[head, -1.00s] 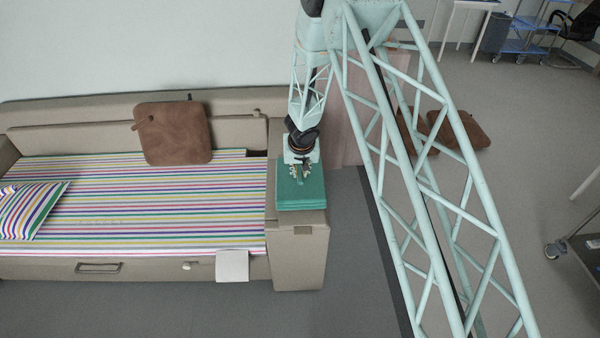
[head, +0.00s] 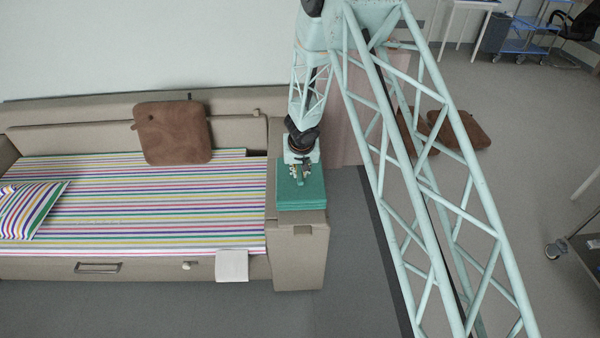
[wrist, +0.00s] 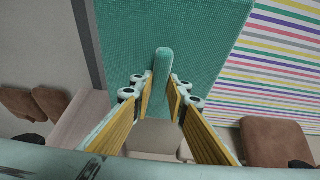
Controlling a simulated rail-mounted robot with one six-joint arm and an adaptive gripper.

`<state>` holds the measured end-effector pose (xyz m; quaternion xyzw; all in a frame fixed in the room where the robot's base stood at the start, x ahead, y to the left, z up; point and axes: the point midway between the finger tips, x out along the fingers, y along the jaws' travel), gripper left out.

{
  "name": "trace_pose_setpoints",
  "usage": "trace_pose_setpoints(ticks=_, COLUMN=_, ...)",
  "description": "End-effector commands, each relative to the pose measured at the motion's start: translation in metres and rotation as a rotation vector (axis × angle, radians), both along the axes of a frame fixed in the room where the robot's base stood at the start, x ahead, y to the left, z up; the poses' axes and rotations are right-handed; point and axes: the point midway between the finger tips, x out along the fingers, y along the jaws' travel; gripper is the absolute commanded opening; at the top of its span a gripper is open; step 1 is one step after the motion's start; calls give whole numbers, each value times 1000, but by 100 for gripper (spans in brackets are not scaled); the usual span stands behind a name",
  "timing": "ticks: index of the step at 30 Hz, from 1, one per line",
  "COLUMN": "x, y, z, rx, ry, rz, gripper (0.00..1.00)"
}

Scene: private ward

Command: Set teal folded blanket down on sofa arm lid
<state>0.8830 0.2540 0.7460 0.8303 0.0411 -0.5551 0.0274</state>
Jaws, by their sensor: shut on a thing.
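The teal folded blanket (head: 302,194) lies flat over the sofa arm lid (head: 312,222), at the right end of the sofa. It appears to rest on the lid. My gripper (head: 301,180) points down at the blanket from above. In the wrist view my gripper (wrist: 162,92) has its two fingers on either side of a raised teal ridge (wrist: 163,65) of the blanket and is shut on it. The wrist view also shows the blanket's broad flat top (wrist: 205,25). The underside of the blanket is hidden.
The sofa seat has a striped sheet (head: 150,205), a striped pillow (head: 30,208) and a brown cushion (head: 173,133). A white sheet of paper or cloth (head: 232,266) hangs at its front. More brown cushions (head: 460,130) lie on the floor at right. Grey floor is clear in front.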

Motion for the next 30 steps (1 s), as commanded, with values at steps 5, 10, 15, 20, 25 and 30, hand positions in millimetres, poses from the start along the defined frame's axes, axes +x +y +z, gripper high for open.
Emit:
trace_pose_setpoints(ticks=5, x=0, y=0, z=-1, rx=0, ry=0, rz=-1, gripper=0)
trace_pose_setpoints(ticks=10, x=0, y=0, z=-2, rx=1, ry=0, rz=-2, gripper=0)
trace_pose_setpoints(ticks=15, x=0, y=0, z=-3, rx=0, ry=0, rz=-1, gripper=0)
trace_pose_setpoints(ticks=20, x=0, y=0, z=-4, rx=0, ry=0, rz=0, gripper=0)
trace_pose_setpoints(ticks=25, x=0, y=0, z=-5, rx=0, ry=0, rz=0, gripper=0)
trace_pose_setpoints(ticks=30, x=0, y=0, z=-5, rx=0, ry=0, rz=-1, gripper=20)
